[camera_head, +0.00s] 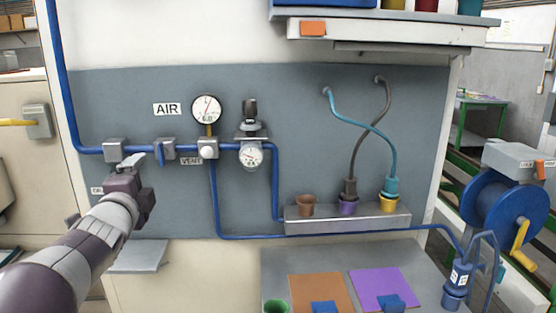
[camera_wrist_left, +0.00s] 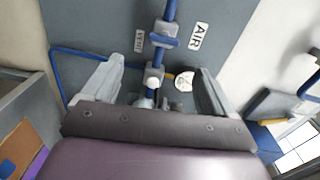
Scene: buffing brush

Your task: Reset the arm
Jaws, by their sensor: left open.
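My left arm comes in from the lower left in the head view. Its left gripper (camera_head: 134,180) is in front of the grey wall panel (camera_head: 300,110), just below the blue air pipe (camera_head: 88,150). In the left wrist view the two fingers of the left gripper (camera_wrist_left: 157,78) are spread wide apart with nothing held between them. The pipe with its valve (camera_wrist_left: 163,34), the white round fitting (camera_wrist_left: 153,78) and the gauge (camera_wrist_left: 184,82) show beyond and between the fingers. I cannot tell the exact gap to the panel. My right gripper is not in view.
A ledge (camera_head: 290,224) holds brown, purple and yellow sockets; a dark hose and a teal hose cross above it. Orange and purple mats (camera_head: 322,290) lie on the bench below. A blue hose reel (camera_head: 497,205) stands at right. A shelf (camera_head: 385,15) overhangs the panel.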

